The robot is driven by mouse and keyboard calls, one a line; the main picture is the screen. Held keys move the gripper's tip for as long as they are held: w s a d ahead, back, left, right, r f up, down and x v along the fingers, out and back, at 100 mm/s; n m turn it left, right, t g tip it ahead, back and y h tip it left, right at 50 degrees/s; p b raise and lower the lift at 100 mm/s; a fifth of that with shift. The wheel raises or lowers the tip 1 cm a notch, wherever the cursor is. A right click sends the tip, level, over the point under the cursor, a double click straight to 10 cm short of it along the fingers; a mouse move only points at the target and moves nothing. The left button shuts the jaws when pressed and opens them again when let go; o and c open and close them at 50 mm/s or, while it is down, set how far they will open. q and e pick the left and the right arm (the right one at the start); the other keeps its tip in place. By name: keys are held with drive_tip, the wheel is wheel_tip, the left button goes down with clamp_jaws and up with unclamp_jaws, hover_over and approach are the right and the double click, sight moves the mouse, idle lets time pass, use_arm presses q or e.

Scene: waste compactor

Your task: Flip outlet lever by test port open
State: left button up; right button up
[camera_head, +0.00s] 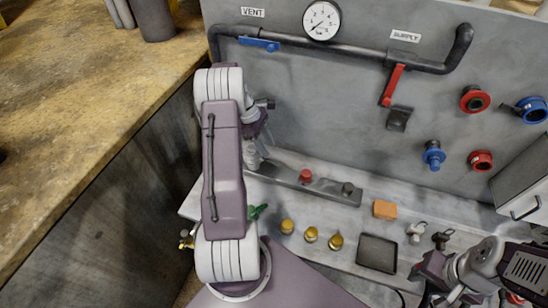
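No outlet or test port label is readable. A green lever handle (258,212) shows just right of my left arm, partly hidden by it; whether it is the outlet lever I cannot tell. A brass fitting (187,240) shows left of the arm. On the back panel, a blue lever (260,44) lies along the pipe under VENT, and a red lever (392,86) hangs down from the pipe under SUPPLY. My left gripper (254,140) is behind my raised arm, above the green handle, its fingers unclear. My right gripper (442,292) is at the lower right, its fingertips unclear.
A pressure gauge (321,20) tops the grey panel (310,110). Red and blue fittings (475,98) are at right. The bench (350,265) holds brass knobs (311,234), an orange block (384,209) and a dark tray (377,252). A wooden counter (70,90) is at left.

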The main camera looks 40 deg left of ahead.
sight(277, 163)
use_arm(q)
drive_tip(key=p+x, duration=0.1)
drive_tip(key=x, duration=0.5)
drive_tip(key=shift+w+d, duration=0.1)
drive_tip(key=shift+f, duration=0.4)
drive_tip(key=shift+c, duration=0.3)
drive_tip(key=shift+d, duration=0.1)
clamp_jaws()
drive_tip(key=shift+a+r+h+b, duration=0.1)
drive_tip(key=shift+a+h+b, duration=0.15)
drive_tip(key=shift+h, duration=0.25)
drive_tip(key=shift+r+t+h, duration=0.3)
drive_tip(key=shift+o, duration=0.3)
unclamp_jaws()
